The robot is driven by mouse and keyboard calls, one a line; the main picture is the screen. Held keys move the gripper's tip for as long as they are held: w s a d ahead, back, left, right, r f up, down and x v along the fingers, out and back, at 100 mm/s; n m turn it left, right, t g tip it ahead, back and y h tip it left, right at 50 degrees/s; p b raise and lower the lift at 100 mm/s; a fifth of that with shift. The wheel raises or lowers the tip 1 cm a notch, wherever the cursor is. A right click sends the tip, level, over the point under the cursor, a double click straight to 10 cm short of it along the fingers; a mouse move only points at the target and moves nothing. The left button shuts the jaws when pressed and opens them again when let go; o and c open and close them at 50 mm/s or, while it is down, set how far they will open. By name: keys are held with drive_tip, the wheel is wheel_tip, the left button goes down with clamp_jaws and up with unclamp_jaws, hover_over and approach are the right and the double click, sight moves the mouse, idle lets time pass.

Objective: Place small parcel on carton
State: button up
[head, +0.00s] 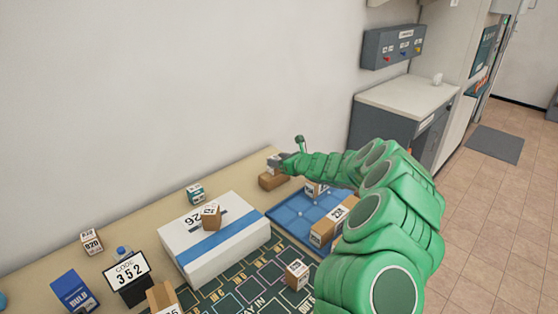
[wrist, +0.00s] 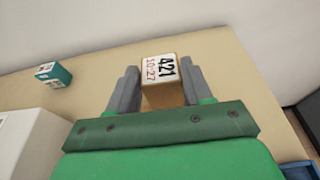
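The large white carton (head: 185,243) with a blue band lies on the table at left of centre in the head view. A small brown parcel (head: 212,222) with a white label sits on its top. My gripper (head: 278,163) is at the table's back, beyond the carton. In the wrist view a small brown parcel labelled 421 (wrist: 161,75) is between the fingertips of my gripper (wrist: 160,88). The fingers flank it closely; whether they press on it I cannot tell. A brown box (head: 271,181) shows under the gripper in the head view, partly hidden.
A blue tray (head: 288,214) holds several boxes right of the carton. A teal box (head: 196,193) stands behind the carton; it also shows in the wrist view (wrist: 53,74). A labelled box (head: 297,274) stands on the dark mat (head: 245,285). A code sign (head: 127,272) stands at left.

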drive_tip(key=o, duration=0.4)
drive_tip(key=shift+c, duration=0.2)
drive_tip(key=shift+r, duration=0.2)
drive_tip(key=v, duration=1.2)
drive_tip(key=shift+r, duration=0.1)
